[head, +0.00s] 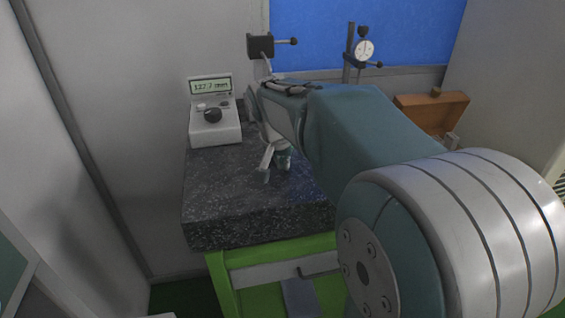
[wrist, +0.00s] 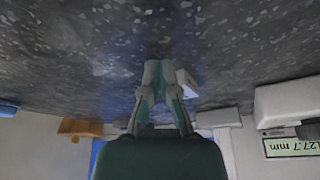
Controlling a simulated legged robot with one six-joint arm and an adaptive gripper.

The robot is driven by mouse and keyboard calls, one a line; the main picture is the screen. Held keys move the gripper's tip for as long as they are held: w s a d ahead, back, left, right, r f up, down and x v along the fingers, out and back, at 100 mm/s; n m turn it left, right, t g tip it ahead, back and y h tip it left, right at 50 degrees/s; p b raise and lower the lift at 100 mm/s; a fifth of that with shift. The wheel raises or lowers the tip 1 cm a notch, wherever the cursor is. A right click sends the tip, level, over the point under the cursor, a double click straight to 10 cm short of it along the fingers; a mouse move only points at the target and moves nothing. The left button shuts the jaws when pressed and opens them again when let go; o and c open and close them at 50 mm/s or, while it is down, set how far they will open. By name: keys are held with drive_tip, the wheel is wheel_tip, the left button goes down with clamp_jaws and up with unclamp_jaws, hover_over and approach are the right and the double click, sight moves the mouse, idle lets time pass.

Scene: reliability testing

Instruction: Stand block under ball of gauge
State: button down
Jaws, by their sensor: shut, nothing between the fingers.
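My gripper (head: 278,168) reaches down over the dark speckled granite plate (head: 215,215) in the head view. In the wrist view its fingertips (wrist: 157,68) meet with nothing between them, low over the granite. A small pale block (wrist: 187,83) is just right of the fingertips there; in the head view a pale tilted piece (head: 266,157) beside my gripper looks like it, but I cannot be sure. The gauge has a grey display unit (head: 215,132) reading about 127.7 mm and a dark head (head: 260,46) with a knob above. Its ball is hidden behind my arm.
A dial indicator (head: 364,50) on a stand is at the back right. An open wooden case (head: 432,110) lies right of my arm; it shows orange in the wrist view (wrist: 80,127). The granite's front left is clear. A green frame (head: 250,260) carries the plate.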

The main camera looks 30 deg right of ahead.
drive_tip(key=shift+w, duration=0.15)
drive_tip(key=shift+w+d, duration=0.55)
drive_tip(key=shift+w, duration=1.35)
drive_tip(key=shift+w+d, duration=0.55)
drive_tip(key=shift+w, duration=1.3)
drive_tip(key=shift+w+d, duration=0.55)
drive_tip(key=shift+w, duration=1.35)
drive_tip(key=shift+s+d+v, duration=0.1)
drive_tip(key=shift+s+v, duration=0.15)
drive_tip(key=shift+v, duration=0.85)
drive_tip(key=shift+s+d+v, duration=0.15)
drive_tip(key=shift+s+v, duration=0.05)
drive_tip(key=shift+v, duration=0.95)
